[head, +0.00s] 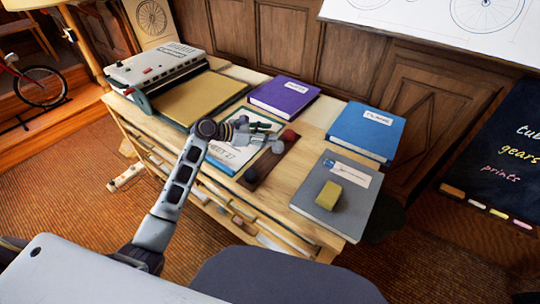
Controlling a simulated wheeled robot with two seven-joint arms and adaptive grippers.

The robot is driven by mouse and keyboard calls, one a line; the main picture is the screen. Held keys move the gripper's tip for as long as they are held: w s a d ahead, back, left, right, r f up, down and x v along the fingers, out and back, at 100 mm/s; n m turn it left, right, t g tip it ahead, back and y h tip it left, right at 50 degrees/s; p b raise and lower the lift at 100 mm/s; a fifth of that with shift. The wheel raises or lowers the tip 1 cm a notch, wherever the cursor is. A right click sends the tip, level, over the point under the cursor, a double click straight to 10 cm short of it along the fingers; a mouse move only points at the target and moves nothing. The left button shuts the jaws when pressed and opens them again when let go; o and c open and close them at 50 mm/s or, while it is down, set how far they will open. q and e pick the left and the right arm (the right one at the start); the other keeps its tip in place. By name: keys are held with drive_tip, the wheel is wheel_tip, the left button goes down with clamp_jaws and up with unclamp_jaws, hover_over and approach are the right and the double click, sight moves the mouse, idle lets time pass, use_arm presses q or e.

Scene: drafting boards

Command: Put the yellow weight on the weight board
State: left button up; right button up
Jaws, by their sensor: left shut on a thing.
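The weight board (267,168) looks like a narrow dark brown strip on the table. A red round weight (290,136) sits at its far end, and a dark round thing (252,174) lies at its near end. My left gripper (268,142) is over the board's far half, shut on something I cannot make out. A grey rounded shape shows at its tip; I cannot tell whether it is a weight or a finger. The only plain yellow thing is a block (328,195) on the grey binder; I cannot tell if it is the weight. My right gripper is out of view.
A grey binder (345,216) lies at the table's right front, with a blue binder (368,127) and a purple one (284,95) behind. A lettered sheet (229,160) lies left of the board. A grey machine (155,66) stands at the back left.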

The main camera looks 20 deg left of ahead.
use_arm(q)
drive_tip(key=b, duration=0.1)
hover_over(267, 159)
wheel_tip(267, 159, down, 5)
drive_tip(key=shift+f, duration=1.05)
drive_tip(key=shift+f+b, duration=0.4)
drive_tip(key=shift+f, duration=0.7)
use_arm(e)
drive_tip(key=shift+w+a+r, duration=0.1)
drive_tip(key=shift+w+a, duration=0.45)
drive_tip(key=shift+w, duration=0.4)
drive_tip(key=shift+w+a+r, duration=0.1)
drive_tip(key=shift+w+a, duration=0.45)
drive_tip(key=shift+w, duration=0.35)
use_arm(q)
drive_tip(key=shift+f, duration=0.1)
